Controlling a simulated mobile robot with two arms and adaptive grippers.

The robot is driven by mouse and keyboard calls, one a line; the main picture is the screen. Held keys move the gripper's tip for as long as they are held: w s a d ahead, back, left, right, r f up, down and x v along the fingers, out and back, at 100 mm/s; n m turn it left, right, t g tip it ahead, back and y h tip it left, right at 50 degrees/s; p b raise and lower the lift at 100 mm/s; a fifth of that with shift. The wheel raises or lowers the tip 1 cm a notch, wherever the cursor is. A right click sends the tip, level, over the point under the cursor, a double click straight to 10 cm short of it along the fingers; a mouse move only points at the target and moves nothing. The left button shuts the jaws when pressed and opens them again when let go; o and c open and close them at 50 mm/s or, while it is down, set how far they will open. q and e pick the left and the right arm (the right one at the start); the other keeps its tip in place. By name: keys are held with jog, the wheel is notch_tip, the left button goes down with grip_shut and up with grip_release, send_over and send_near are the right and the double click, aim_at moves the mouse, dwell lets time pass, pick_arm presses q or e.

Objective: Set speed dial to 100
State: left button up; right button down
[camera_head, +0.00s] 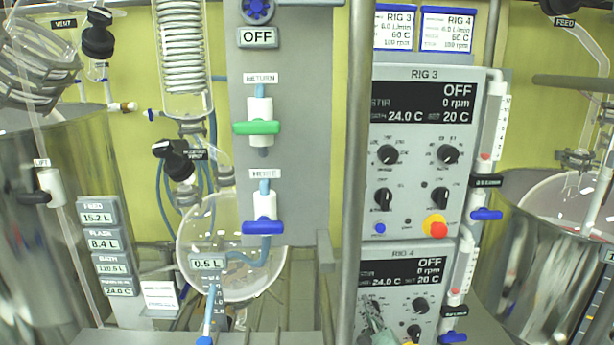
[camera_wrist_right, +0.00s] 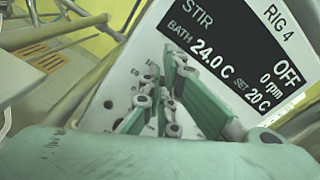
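The RIG 4 control panel (camera_head: 378,296) is at the lower right of the head view. Its display (camera_head: 402,271) reads OFF, 0 rpm, 24.0 C and set 20 C. The same display (camera_wrist_right: 235,50) fills the upper right of the wrist view. My right gripper (camera_head: 374,322), with green finger pads, is at the panel's upper left dial position and hides what is there. In the wrist view its fingers (camera_wrist_right: 160,95) point at the panel face. I cannot tell whether they touch or hold a dial. My left gripper is not in view.
The RIG 3 panel (camera_head: 415,110) sits above, also OFF at 0 rpm, with several dials and a red stop button (camera_head: 436,228). A grey vertical post (camera_head: 355,170) stands left of the panels. A blue-handled valve (camera_head: 455,337) is close on the right.

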jog(key=s+p, duration=0.2)
jog(key=s, duration=0.3)
jog(key=shift+s, duration=0.15)
jog(key=shift+f, duration=0.15)
